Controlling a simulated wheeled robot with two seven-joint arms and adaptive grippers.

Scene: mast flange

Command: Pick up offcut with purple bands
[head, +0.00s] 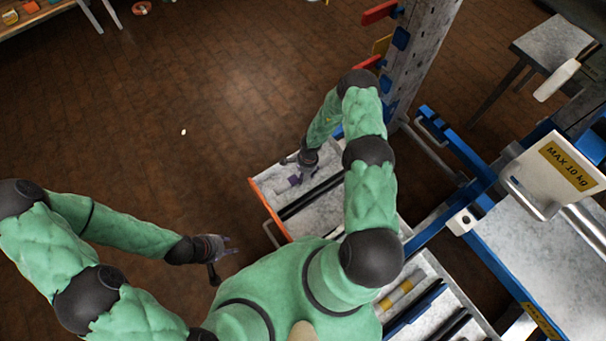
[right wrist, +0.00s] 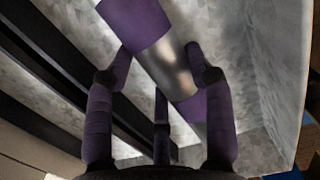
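The offcut with purple bands, a grey metal cylinder (right wrist: 172,66) with purple bands, lies diagonally across the right wrist view. In the head view, a small purple part of it (head: 294,181) shows in the orange-edged drawer (head: 260,196). My right gripper (right wrist: 160,62) is open, its fingers spread to either side of the cylinder and partly overlapping it; firm contact cannot be told. In the head view the right gripper (head: 290,163) reaches down into this drawer. My left gripper (head: 224,248) is open and empty, over the floor at the drawer's left.
Dark bars (head: 312,195) lie in the same drawer, beside the offcut. A second drawer at the lower right holds a yellow-banded offcut (head: 398,295) and dark bars. A pegboard-like column (head: 425,45) and blue frame (head: 430,235) stand close on the right.

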